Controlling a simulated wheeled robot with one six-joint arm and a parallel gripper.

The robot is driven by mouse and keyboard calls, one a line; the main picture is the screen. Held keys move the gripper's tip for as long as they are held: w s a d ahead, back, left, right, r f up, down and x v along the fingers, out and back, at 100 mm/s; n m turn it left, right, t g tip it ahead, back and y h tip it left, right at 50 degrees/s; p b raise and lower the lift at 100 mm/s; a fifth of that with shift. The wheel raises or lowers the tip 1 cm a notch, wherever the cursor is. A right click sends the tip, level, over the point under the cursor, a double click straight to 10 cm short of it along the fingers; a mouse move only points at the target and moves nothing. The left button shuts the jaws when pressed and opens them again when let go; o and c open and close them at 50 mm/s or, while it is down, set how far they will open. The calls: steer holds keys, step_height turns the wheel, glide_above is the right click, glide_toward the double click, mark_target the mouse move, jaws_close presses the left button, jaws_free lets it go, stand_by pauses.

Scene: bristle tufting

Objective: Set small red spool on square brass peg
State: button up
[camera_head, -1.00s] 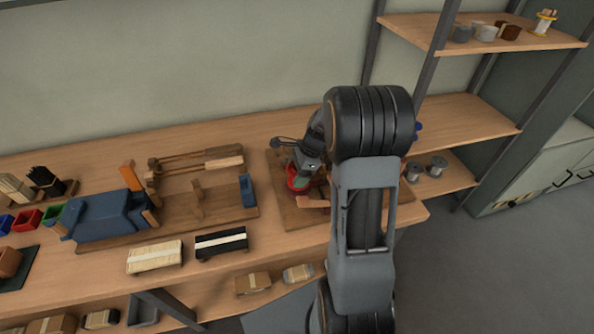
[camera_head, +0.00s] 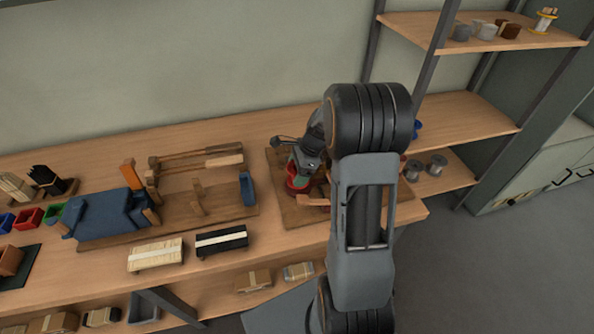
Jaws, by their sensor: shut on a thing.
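A red round thing (camera_head: 294,187), likely the small red spool, shows at the end of my gripper (camera_head: 299,177), low over the wooden board (camera_head: 282,205) on the right part of the bench. My gripper is shut on it. The arm covers much of this spot, so I cannot tell whether the spool touches the board or a peg. I cannot make out the square brass peg.
Bristle bundles (camera_head: 155,255) lie near the front edge. Grey spools (camera_head: 438,165) sit on the shelf at right, with more things on the upper shelf (camera_head: 480,42).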

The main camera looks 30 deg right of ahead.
steer(key=shift+f, duration=0.25)
steer(key=shift+f+b, duration=0.4)
steer(key=shift+f, duration=0.1)
steer(key=shift+f, duration=0.25)
stand_by(0.8)
steer(key=o, duration=0.9)
steer(key=shift+o, duration=0.2)
steer(key=v, duration=1.4)
steer(key=shift+p, duration=0.35)
